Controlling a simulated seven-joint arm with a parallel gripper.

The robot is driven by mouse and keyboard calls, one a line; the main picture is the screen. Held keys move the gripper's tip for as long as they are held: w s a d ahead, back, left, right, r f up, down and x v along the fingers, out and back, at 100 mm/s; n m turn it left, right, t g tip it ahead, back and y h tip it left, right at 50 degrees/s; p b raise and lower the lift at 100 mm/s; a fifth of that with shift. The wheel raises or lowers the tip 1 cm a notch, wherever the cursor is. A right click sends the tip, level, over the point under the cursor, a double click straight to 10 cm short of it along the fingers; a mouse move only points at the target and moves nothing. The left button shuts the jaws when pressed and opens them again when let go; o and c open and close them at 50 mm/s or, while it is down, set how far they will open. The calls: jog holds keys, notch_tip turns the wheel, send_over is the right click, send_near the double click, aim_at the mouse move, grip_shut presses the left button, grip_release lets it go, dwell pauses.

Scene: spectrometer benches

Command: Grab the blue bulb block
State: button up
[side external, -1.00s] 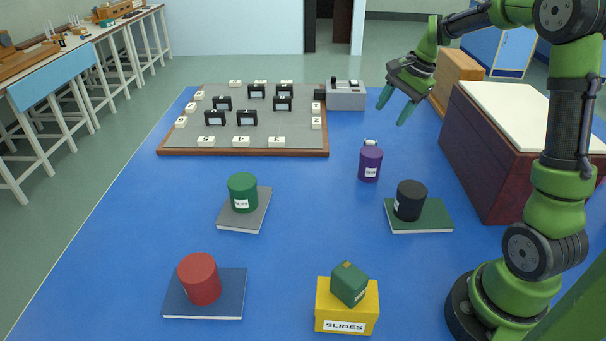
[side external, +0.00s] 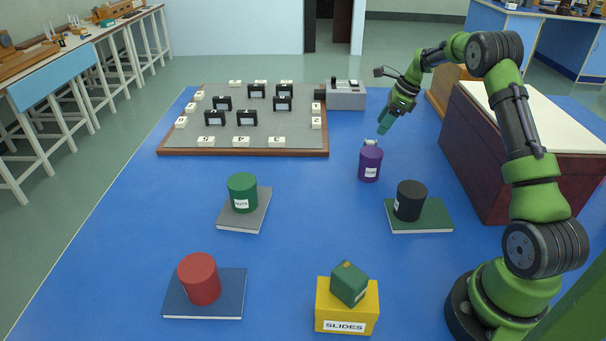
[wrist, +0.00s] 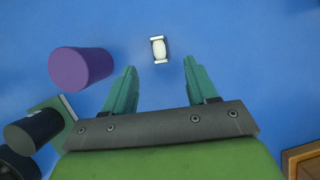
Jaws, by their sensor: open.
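A small whitish bulb block (wrist: 159,49) lies on the blue table in the wrist view, a pale rounded bulb between two white ends. No clear blue colour shows on it. In the side view it is a small pale piece (side external: 370,142) just behind the purple cylinder, which partly hides it. My gripper (side external: 384,127) hangs above and a little right of it, fingers slanting down. In the wrist view my gripper (wrist: 160,66) is open and empty, with the block ahead of and between the teal fingertips, apart from them.
The purple cylinder (side external: 370,165) stands close to the block, left of the fingers in the wrist view (wrist: 82,68). A black cylinder (side external: 410,201) stands on a dark green book (side external: 432,222). A pegged board (side external: 262,128) and grey device (side external: 347,96) lie behind; a large box (side external: 500,170) stands right.

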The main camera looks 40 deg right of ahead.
aim_at(372, 140)
jog(key=x, duration=0.8)
jog(key=shift+a+f, duration=0.15)
jog(key=shift+f, duration=0.25)
grip_shut()
